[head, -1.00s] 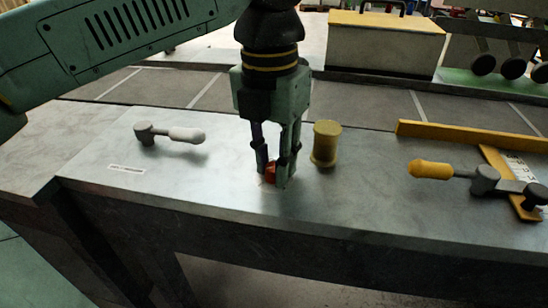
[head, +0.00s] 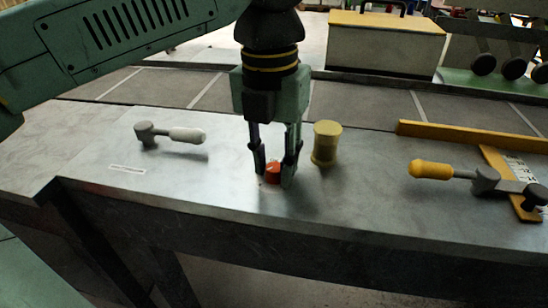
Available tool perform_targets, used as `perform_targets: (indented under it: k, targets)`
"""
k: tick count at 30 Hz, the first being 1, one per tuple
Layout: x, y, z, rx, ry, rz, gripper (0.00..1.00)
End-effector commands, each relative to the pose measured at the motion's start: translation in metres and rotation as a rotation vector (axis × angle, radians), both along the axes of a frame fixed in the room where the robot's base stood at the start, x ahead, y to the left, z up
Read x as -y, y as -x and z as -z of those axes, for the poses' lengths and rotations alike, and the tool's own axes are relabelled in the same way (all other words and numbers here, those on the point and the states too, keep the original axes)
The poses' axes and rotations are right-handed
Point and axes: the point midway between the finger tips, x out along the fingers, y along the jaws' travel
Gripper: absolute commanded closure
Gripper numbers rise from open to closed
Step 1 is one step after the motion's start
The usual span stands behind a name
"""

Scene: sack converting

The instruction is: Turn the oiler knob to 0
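The oiler knob is a small red knob (head: 272,173) low on the metal bench top. My gripper (head: 274,176) points straight down over it, with one finger to the left of the knob and one to the right. The fingers stand apart, and a gap shows between the left finger and the knob. The right finger is close to the knob's right side; I cannot tell if it touches. The fingers partly cover the knob, and no scale or 0 mark can be read.
A yellow cylinder (head: 326,143) stands just right of my gripper. A white-handled lever (head: 185,135) is at the left, and a yellow-handled lever (head: 432,170) at the right beside a yellow square (head: 470,136). The bench front (head: 330,222) is clear.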

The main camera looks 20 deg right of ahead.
Motion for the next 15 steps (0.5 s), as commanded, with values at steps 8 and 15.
perform_targets:
  k: [8, 15]
  targets:
    - [-0.0003, 0.0002, 0.0003, -0.001, -0.001, 0.001, 0.57]
    - [-0.0003, 0.0, -0.0019, 0.0, -0.001, 0.001, 0.57]
